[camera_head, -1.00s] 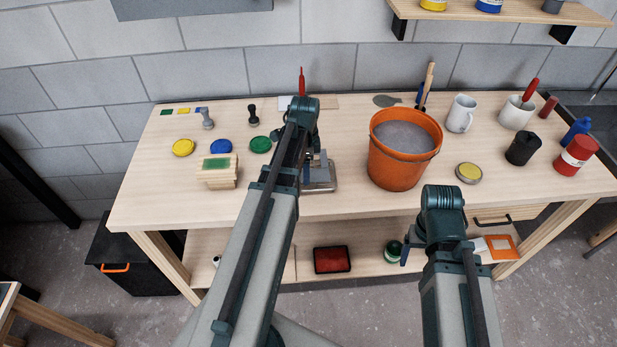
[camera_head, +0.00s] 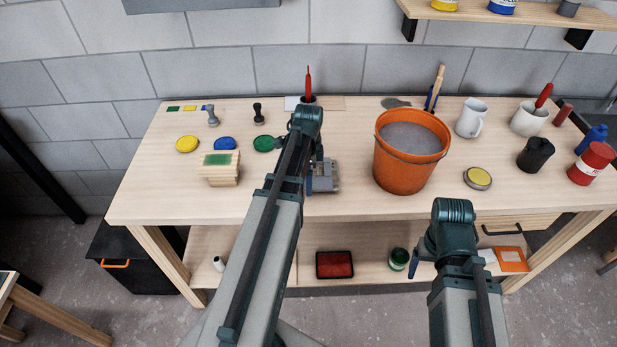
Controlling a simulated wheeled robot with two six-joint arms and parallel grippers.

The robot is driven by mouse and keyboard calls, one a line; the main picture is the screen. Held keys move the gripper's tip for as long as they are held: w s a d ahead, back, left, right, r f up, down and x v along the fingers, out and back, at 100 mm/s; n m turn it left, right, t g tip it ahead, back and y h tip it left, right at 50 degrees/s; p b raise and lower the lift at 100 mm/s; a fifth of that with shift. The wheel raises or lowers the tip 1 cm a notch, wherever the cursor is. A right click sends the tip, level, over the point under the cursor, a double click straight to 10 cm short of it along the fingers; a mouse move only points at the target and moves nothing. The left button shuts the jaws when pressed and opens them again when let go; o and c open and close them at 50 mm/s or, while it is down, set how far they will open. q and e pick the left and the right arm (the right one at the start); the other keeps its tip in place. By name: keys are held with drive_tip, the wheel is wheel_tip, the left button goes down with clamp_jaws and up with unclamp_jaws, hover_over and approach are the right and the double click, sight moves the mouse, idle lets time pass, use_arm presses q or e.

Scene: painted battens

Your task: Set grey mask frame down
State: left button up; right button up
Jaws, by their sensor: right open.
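A flat grey metal piece (camera_head: 327,184) lies on or just above the bench, half hidden behind my left arm; I cannot tell for sure that it is the grey mask frame. My left gripper is mostly hidden behind its own forearm at that piece, so its jaws do not show clearly. My right gripper (camera_head: 413,266) is open and low, in front of the bench's lower shelf, beside a green-and-white jar (camera_head: 398,258). Nothing shows between its fingers.
An orange bucket (camera_head: 405,172) stands right of my left arm. A wooden block stack (camera_head: 218,175) stands left. An orange frame (camera_head: 512,260) and a red tray (camera_head: 334,264) lie on the lower shelf. The bench's front left is clear.

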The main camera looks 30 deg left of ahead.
use_arm(q)
wheel_tip(320, 180, up, 12)
drive_tip(key=p, duration=1.2)
drive_tip(key=shift+r, duration=0.2)
drive_tip(key=shift+f, duration=0.15)
wheel_tip(320, 180, down, 12)
drive_tip(key=b, duration=1.2)
